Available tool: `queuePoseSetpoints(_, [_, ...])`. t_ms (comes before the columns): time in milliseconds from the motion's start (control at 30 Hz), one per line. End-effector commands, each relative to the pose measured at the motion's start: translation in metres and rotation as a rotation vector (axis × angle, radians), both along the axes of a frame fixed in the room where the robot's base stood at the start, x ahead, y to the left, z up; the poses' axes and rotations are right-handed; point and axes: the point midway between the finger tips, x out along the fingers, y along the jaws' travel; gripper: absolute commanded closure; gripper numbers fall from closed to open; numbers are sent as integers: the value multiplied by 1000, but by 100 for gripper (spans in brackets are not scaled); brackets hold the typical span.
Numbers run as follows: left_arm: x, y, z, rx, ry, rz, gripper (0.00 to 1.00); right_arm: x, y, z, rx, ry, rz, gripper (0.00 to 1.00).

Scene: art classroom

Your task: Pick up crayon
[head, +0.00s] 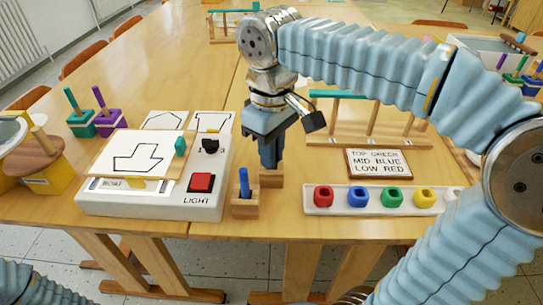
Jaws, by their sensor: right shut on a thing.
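My right gripper (269,160) points down over the table, just above a small wooden block (271,179). Its fingers are shut on a slim thing, most likely a crayon, which is largely hidden by them. A blue crayon (244,181) stands upright in a small wooden holder (245,206), just left of the gripper and apart from it. My left gripper is out of view; only part of that arm shows at the lower left.
A white tray (385,211) of colored cups lies at right, below a sign (379,163) and a wooden rack (376,138). Purple (107,120) and green pegged blocks stand far left.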

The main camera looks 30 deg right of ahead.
Motion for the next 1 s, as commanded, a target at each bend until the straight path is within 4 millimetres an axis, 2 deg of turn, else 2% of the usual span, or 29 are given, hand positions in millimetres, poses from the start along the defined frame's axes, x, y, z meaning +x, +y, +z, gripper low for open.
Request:
queuePoseSetpoints(167, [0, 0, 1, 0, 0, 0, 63, 0, 0, 7, 0, -1, 0, 100])
queuePoseSetpoints(367, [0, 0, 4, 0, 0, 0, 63, -1, 2, 36, 2, -4, 1, 100])
queuePoseSetpoints(667, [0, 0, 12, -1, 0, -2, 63, -38, 41, 96, 2, -4, 5, 100])
queuePoseSetpoints(800, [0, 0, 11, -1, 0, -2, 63, -63, 67, 110, 0, -3, 6, 100])
queuePoseSetpoints(1000, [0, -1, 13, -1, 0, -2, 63, -87, 92, 125, 0, -1, 3, 100])
